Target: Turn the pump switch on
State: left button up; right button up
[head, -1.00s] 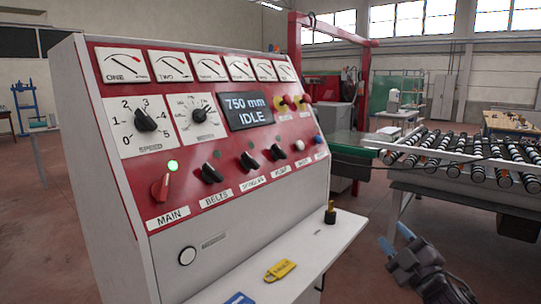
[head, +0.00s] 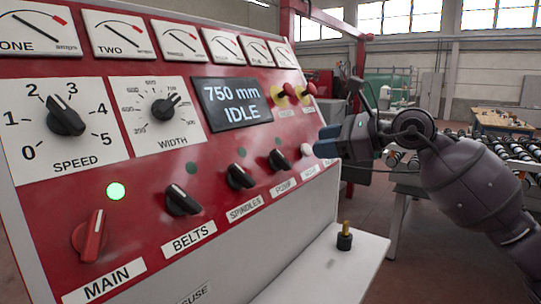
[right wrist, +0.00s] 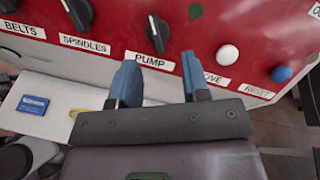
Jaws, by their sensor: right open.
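The pump switch (head: 281,161) is a black rotary knob above a label reading PUMP, on the red control panel. A dark indicator (head: 278,140) sits above it. In the right wrist view the pump switch (right wrist: 157,34) is just beyond and between my fingertips, its white pointer line upright. My right gripper (head: 328,142) is at the panel's right side, and in the right wrist view its two blue fingers (right wrist: 160,75) are apart with nothing between them. It does not visibly touch the knob. My left gripper is not in view.
The red main switch (head: 92,236) has a lit green lamp (head: 116,191) above it. Black belts (head: 182,200) and spindles (head: 240,177) knobs sit left of the pump switch. A white button (right wrist: 228,54) and a blue reset button (right wrist: 281,74) are to its right. A shelf (head: 335,262) juts out below.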

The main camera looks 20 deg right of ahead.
aim_at(284, 158)
jog(key=shift+n+h, duration=0.3)
jog(key=x, duration=0.2)
jog(key=f+x, duration=0.1)
jog(key=x, duration=0.5)
jog(key=shift+s+a+f, duration=0.1)
jog(key=shift+s+f, duration=0.05)
jog(key=shift+f, duration=0.1)
jog(key=shift+x, duration=0.85)
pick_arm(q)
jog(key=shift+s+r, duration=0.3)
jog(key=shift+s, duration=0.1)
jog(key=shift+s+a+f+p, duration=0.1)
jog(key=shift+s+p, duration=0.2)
pick_arm(e)
grip_shut()
